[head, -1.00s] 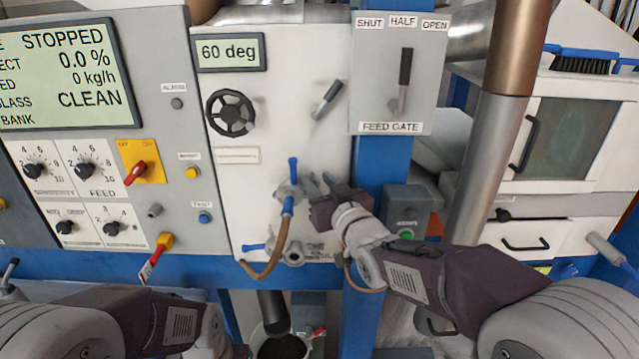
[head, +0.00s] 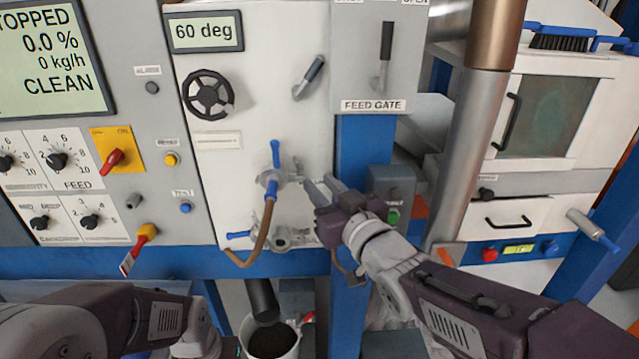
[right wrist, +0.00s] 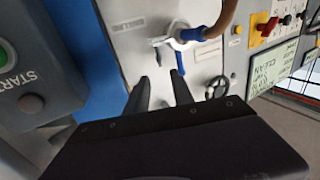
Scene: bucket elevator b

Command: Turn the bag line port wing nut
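The bag line port is a metal fitting (head: 268,179) on the white panel, with a blue lever (head: 275,153) above and a brown hose (head: 264,225) hanging from a blue collar. It also shows in the right wrist view (right wrist: 178,42), beyond the fingertips. I cannot clearly make out the wing nut on it. My right gripper (head: 312,184) is open and empty, just right of the port and apart from it. Its two fingers also show spread in the right wrist view (right wrist: 158,80). My left arm is low at the left; its fingers are hidden.
A second metal fitting (head: 282,240) with a blue lever is below the port. A black handwheel (head: 208,95) and a feed gate lever (head: 385,55) are above. A blue post (head: 362,150) and green start button box (head: 393,190) stand right. A bucket (head: 272,341) is below.

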